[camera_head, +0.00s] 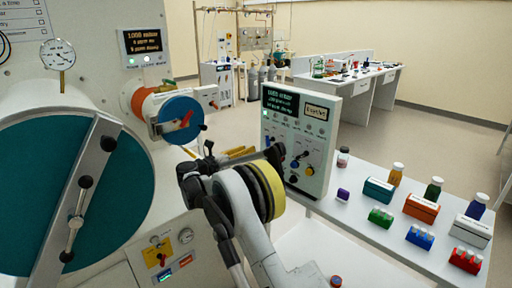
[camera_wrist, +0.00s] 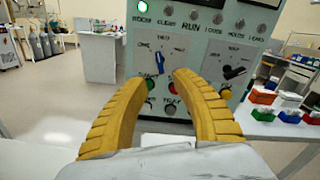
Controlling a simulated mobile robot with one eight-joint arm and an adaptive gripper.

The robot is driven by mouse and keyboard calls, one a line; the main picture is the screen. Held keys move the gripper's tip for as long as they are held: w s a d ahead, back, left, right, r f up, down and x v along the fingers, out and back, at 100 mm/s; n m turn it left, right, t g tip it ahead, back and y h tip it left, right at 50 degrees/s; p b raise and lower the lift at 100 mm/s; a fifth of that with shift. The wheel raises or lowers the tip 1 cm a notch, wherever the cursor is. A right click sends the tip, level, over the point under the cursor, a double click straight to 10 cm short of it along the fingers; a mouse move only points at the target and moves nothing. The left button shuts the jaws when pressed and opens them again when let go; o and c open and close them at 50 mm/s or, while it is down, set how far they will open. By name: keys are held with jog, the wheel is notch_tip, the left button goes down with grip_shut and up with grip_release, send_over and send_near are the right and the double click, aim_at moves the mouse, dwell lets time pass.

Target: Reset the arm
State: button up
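My arm reaches up from the bottom centre of the head view. My gripper (camera_wrist: 161,78) shows two curved yellow fingers in the wrist view, with a clear gap between the tips and nothing held. It faces a grey-green control panel (camera_head: 318,152), also in the wrist view (camera_wrist: 205,45), with knobs, coloured buttons and a small lit screen. The fingertips overlap the lower panel in the picture; I cannot tell whether they touch it. In the head view the yellow fingers (camera_head: 240,152) show only partly behind the wrist.
A large teal round door (camera_head: 30,190) with a metal bar and a smaller blue round door (camera_head: 181,120) stand at left. The white table (camera_head: 345,215) at right carries several coloured boxes and bottles. Open floor (camera_head: 420,130) lies beyond.

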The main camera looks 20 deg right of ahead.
jog(key=shift+s+a, duration=0.25)
jog(key=shift+a, duration=0.25)
